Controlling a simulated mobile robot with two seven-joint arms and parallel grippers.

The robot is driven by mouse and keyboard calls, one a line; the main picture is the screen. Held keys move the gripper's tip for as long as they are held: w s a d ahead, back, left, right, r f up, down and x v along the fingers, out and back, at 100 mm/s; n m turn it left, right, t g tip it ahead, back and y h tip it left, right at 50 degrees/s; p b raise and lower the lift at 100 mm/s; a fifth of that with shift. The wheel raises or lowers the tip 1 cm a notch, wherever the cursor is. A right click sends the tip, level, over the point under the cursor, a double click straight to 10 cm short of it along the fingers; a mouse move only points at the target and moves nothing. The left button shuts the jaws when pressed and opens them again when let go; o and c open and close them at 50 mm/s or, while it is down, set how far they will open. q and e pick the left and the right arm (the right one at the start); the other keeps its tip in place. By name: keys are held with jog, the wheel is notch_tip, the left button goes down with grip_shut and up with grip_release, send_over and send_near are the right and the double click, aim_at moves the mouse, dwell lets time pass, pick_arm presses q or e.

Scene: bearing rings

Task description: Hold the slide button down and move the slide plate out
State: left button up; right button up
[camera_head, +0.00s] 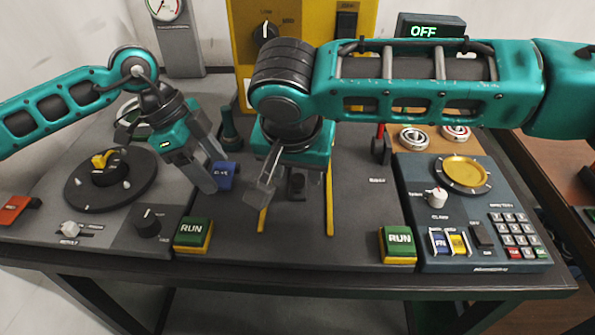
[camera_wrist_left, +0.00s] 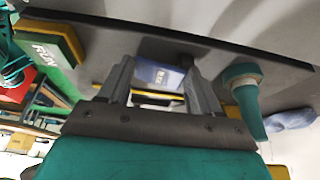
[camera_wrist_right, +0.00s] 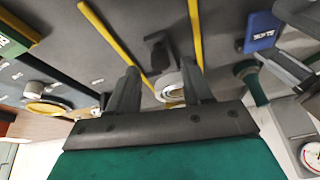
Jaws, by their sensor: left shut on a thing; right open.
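The blue slide button (camera_head: 226,176) sits on the dark panel left of the yellow rails. It also shows between the fingers in the left wrist view (camera_wrist_left: 160,75). My left gripper (camera_head: 213,184) is shut on it, tilted down from the left. The slide plate area lies between two yellow rails (camera_head: 330,200), with a small dark handle (camera_head: 297,182) in the middle. My right gripper (camera_head: 285,188) is open over this area. In the right wrist view the handle (camera_wrist_right: 157,48) and a pale ring (camera_wrist_right: 168,84) appear between its fingers, apart from them. My right arm partly hides the rails.
Two green RUN buttons (camera_head: 193,233) (camera_head: 397,243) flank the front. A teal post (camera_head: 229,128) stands behind the blue button. A turntable (camera_head: 110,180) is at left; a keypad panel (camera_head: 470,210) is at right. Bearing rings (camera_head: 412,138) lie behind it.

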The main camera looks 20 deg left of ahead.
jog(key=shift+x, duration=1.15)
grip_shut()
